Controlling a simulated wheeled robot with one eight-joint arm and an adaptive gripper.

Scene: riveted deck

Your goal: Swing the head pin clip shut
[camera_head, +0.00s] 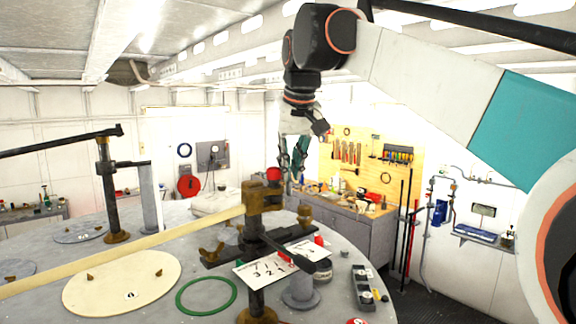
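A brass head (262,196) tops a dark post at the middle of the round deck, with a long cream beam (150,250) running from it to the left. A red knob (273,175) shows just above the head. I cannot make out for sure which small part is the pin clip, or whether it is open. A black bar with a handle (287,247) crosses the post below the head. My gripper (293,177) points down behind and slightly right of the head. Its teal-and-dark fingers look apart, with nothing seen between them. I cannot tell whether they touch anything.
A numbered white card (270,266), a green ring (206,296), a grey spool (300,291) and a dark block (364,289) lie around the post. A second post (107,190) stands left. A workbench (345,212) with a tool board is behind.

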